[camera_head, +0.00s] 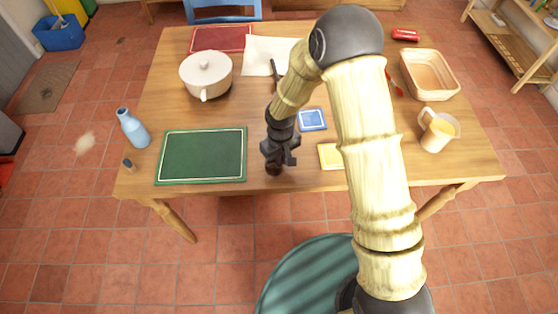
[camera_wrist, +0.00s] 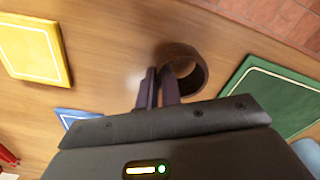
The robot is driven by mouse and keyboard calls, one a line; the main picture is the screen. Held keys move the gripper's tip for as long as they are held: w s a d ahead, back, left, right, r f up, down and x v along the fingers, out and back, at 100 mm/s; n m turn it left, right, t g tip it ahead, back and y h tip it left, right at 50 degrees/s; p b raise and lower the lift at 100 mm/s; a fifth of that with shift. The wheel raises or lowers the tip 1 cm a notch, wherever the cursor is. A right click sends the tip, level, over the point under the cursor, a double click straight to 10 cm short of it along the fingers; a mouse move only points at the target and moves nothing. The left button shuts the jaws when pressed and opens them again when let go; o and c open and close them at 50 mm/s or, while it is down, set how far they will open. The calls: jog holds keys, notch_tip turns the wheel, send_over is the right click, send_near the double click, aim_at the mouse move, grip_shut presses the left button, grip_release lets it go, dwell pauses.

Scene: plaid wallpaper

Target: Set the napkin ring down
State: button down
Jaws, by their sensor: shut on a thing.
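The napkin ring (camera_wrist: 197,82) is a brown, open band in the wrist view. My gripper (camera_wrist: 162,82) is shut on the near-left part of its wall. In the head view my gripper (camera_head: 276,165) points down near the table's front edge, between the green placemat and the yellow coaster. The ring is hard to make out there. The ring is close over the bare wood, with a shadow beside it; I cannot tell whether it touches the table.
A green placemat (camera_head: 202,155) lies left of my gripper. A blue coaster (camera_head: 312,120) and yellow coaster (camera_head: 329,156) lie to the right. Bare wood surrounds the gripper.

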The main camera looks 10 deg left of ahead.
notch_tip(320, 180, up, 9)
dwell(0.3)
dwell(0.5)
